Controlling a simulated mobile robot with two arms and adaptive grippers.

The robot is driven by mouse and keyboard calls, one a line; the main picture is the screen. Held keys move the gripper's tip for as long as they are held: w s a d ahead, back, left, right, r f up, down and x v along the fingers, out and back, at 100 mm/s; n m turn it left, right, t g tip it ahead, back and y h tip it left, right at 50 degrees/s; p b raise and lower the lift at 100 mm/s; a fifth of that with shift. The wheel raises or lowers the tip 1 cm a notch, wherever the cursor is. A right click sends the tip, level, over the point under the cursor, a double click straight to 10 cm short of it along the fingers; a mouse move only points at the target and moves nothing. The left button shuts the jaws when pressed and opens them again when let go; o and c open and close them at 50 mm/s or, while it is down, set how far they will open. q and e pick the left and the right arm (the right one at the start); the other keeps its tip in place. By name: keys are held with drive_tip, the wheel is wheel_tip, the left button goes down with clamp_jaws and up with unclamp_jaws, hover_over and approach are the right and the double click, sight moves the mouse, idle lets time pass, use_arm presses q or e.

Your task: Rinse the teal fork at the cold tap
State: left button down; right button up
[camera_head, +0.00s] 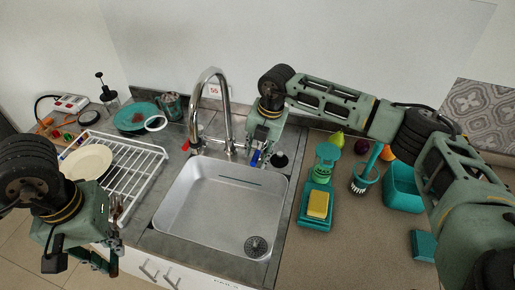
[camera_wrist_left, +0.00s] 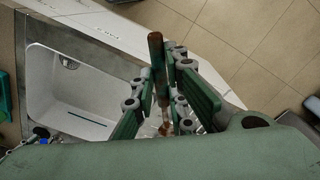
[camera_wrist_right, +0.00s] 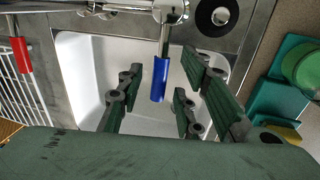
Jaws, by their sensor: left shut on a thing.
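My left gripper (camera_wrist_left: 165,105) is shut on a slim utensil, seemingly the teal fork (camera_wrist_left: 156,52); its upright end looks dark brown, with teal lower down, and its tines are not clear. In the head view my left gripper (camera_head: 108,258) is at the lower left, in front of the drying rack and left of the sink (camera_head: 215,210). My right gripper (camera_wrist_right: 160,100) is open, with its fingers on either side of the blue cold tap lever (camera_wrist_right: 160,80); contact cannot be told. In the head view the lever (camera_head: 254,158) is right of the chrome tap (camera_head: 226,120). No water stream is visible.
The white drying rack (camera_head: 145,170) with a plate (camera_head: 86,162) stands left of the sink. A red lever (camera_head: 186,146) is left of the tap. A yellow sponge (camera_head: 318,204) on a teal tray and a brush (camera_head: 364,180) stand on the right. The basin is empty.

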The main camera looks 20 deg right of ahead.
drive_tip(key=shift+f, duration=0.2)
clamp_jaws()
idle(0.6)
